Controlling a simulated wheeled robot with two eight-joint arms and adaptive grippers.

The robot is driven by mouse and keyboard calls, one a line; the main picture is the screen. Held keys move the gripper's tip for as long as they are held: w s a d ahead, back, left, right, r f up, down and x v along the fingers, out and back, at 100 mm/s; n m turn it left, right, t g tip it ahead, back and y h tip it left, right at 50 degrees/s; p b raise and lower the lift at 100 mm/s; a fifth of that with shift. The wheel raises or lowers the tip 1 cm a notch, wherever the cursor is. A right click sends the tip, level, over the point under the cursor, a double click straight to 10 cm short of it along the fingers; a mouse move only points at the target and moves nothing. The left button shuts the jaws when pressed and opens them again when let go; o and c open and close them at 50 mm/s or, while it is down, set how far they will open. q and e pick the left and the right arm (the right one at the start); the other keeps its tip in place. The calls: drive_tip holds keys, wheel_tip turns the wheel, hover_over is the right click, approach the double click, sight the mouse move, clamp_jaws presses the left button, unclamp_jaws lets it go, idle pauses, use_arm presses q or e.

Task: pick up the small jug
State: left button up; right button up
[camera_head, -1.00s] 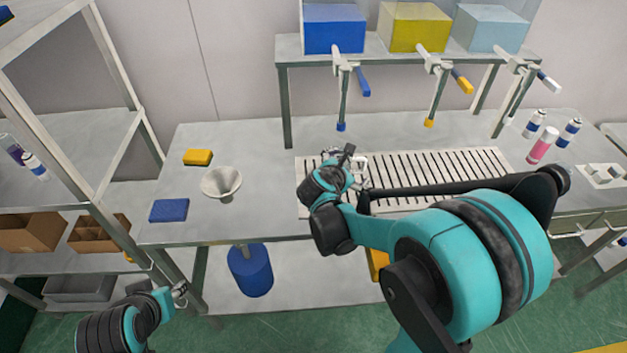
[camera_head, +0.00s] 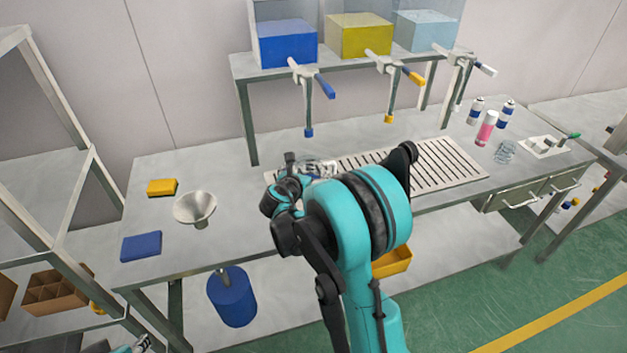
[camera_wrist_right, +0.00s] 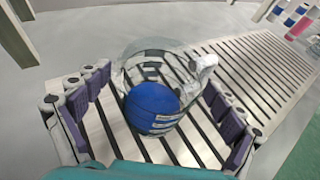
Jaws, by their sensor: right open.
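The small jug is clear, with a pale handle at its right side in the right wrist view (camera_wrist_right: 142,62). A blue round shape shows in or through its lower part. In the head view the jug (camera_head: 326,167) is partly hidden behind my right gripper. My right gripper (camera_head: 301,168) is open. In the right wrist view its purple-padded fingers (camera_wrist_right: 160,105) stand on either side of the jug, with gaps showing; I cannot tell whether any part touches. My left gripper (camera_head: 140,345) is cut off at the bottom left corner of the head view.
The slotted grate (camera_head: 440,160) runs to the right. Valves with blue, yellow and white handles hang above under coloured tanks (camera_head: 288,45). A funnel (camera_head: 195,207), yellow sponge (camera_head: 162,187) and blue sponge (camera_head: 141,246) lie left. Spray cans (camera_head: 487,128) and a glass vessel (camera_head: 505,152) stand right.

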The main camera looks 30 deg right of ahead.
drive_tip(key=shift+w+d+f, duration=0.2)
drive_tip(key=shift+w+d, duration=0.15)
drive_tip(key=shift+d, duration=0.05)
drive_tip(key=shift+r, duration=0.1)
drive_tip(key=shift+s+a, duration=0.1)
drive_tip(key=c, duration=1.4)
